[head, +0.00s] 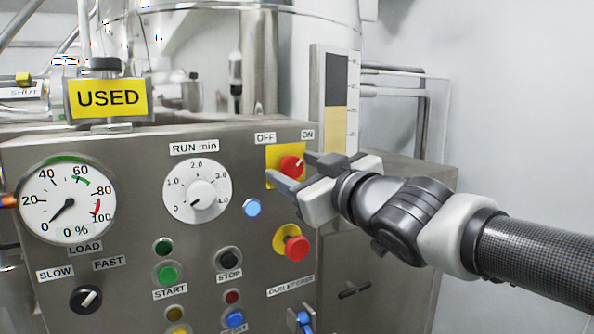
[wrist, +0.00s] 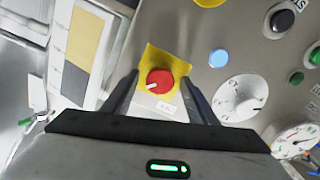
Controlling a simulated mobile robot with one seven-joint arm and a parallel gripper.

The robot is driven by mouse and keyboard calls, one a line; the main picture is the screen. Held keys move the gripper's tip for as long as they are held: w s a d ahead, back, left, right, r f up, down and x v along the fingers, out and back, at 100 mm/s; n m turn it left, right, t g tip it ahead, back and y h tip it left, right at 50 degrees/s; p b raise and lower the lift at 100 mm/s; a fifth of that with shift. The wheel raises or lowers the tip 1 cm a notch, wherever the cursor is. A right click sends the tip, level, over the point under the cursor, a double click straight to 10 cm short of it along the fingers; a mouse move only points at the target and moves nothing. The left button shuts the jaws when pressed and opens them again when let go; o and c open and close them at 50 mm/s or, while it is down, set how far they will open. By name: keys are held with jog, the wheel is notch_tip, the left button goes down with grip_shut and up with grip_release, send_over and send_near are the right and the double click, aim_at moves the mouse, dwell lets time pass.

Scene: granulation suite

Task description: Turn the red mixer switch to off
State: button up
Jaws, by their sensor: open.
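The red mixer switch (head: 291,166) is a round knob on a yellow plate (head: 272,160) on the grey panel, below the OFF label (head: 265,138) and the ON label (head: 307,135). Its white mark points up and right, toward ON. In the wrist view the red knob (wrist: 160,80) shows whole, its white mark toward the lower left. My gripper (head: 290,169) is open, its fingers on either side of the knob. The wrist view shows clear gaps between my gripper (wrist: 160,79) and the knob on both sides. How deep the fingertips reach is hard to tell.
A red emergency-type button (head: 297,247) sits just below my gripper, with a blue lamp (head: 252,208) to its left. The RUN dial (head: 197,190), load gauge (head: 68,201) and green START button (head: 167,274) are further left. A level gauge (head: 335,100) stands above right.

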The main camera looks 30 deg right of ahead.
jog(key=c, duration=1.1)
jog(key=shift+o, duration=0.2)
jog(key=shift+n, duration=0.4)
jog(key=n+b, duration=0.1)
jog(key=n, duration=0.2)
jog(key=shift+n, duration=0.4)
jog(key=n, duration=0.4)
jog(key=n+b, duration=0.1)
jog(key=n, duration=0.4)
jog(key=shift+f, duration=0.1)
jog(key=shift+n+b, duration=0.5)
jog(key=shift+n, duration=1.7)
